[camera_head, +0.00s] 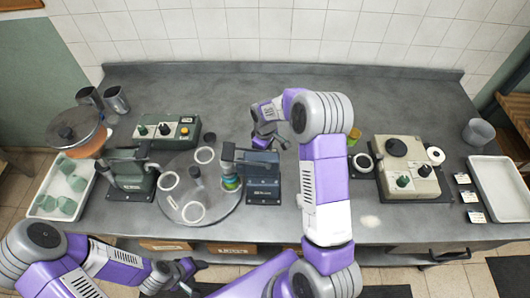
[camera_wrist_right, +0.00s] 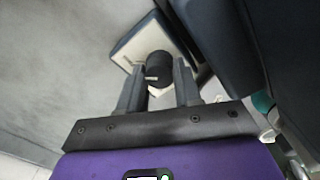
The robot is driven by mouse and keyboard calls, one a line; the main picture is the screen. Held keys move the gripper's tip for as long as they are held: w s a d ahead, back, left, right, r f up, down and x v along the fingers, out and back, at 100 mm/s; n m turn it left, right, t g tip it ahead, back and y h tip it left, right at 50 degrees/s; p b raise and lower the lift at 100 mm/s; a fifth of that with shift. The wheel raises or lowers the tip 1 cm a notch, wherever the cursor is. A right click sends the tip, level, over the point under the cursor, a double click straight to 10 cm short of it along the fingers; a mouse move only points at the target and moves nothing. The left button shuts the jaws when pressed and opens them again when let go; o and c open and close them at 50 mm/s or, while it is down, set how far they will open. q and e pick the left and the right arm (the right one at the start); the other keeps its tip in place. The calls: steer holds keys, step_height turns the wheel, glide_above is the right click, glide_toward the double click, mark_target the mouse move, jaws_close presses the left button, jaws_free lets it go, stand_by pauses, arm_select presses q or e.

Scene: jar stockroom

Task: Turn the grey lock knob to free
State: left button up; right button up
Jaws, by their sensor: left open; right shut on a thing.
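The lock knob (camera_wrist_right: 158,68) shows in the right wrist view as a short dark cylinder with a small pale mark on its side. It stands on a square cream plate (camera_wrist_right: 128,52) beside a dark blue housing (camera_wrist_right: 228,45). My right gripper (camera_head: 264,140) reaches over the back of the blue-grey device (camera_head: 263,178) in the head view. Its two fingers are on either side of the knob, shut on it. In the head view the knob is hidden by the gripper. My left gripper (camera_head: 178,272) is open and empty at the table's front edge.
A round grey turntable (camera_head: 198,213) with several white rings lies left of the device. A green control box (camera_head: 166,130) stands behind it. A beige machine (camera_head: 408,168) and a white tray (camera_head: 498,189) are at the right. The grey table's back middle is clear.

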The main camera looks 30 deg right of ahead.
steer(key=shift+m, duration=0.5)
steer(key=o, duration=1)
steer(key=shift+o, duration=0.2)
step_height(320, 180, up, 8)
steer(key=shift+f, duration=0.15)
